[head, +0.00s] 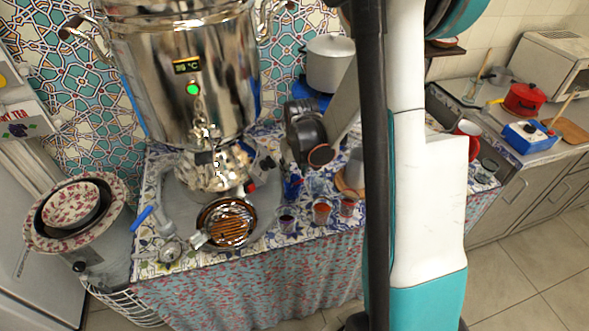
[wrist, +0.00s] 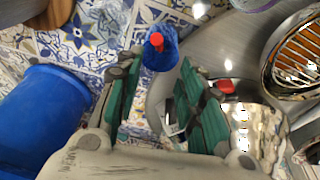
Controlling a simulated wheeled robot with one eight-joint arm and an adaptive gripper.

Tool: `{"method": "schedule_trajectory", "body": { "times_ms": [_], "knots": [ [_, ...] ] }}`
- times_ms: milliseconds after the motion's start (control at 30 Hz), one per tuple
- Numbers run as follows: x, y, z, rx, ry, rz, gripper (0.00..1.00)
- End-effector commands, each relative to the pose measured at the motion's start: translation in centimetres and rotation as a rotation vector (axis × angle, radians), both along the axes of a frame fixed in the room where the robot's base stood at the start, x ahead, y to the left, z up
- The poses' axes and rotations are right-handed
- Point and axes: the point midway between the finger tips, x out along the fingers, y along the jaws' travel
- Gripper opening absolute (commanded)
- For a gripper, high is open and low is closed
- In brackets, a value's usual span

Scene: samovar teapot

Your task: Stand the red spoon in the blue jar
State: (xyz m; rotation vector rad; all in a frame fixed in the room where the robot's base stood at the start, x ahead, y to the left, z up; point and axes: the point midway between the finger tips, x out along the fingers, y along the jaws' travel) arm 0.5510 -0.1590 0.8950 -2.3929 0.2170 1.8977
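The blue jar (wrist: 163,60) stands on the tiled tabletop between and beyond my fingertips in the wrist view. The red spoon (wrist: 156,40) shows as a short red end and stem against the jar's opening. It appears to stand in the jar, seen almost end-on; its lower part is hidden. In the head view the blue jar (head: 292,188) is small, below my gripper (head: 312,150). My gripper (wrist: 155,85) is open in the wrist view, with green pads wide apart and nothing between them. The fingers appear above the jar and apart from the spoon.
The samovar (head: 180,80) and its drip grate (head: 228,222) stand left of the jar. Tea glasses (head: 322,210) line the front edge. A metal jug (head: 353,170) is to the right. A large blue rounded thing (wrist: 40,115) fills the wrist view's left side.

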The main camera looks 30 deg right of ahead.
Motion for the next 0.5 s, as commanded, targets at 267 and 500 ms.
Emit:
{"method": "schedule_trajectory", "body": {
  "times_ms": [267, 500],
  "knots": [
    [-0.3, 0.1, 1.3, 0.0, 0.0, 0.0, 0.35],
    [-1.2, 0.3, 5.0, 0.0, 0.0, 0.0, 0.35]
  ]
}}
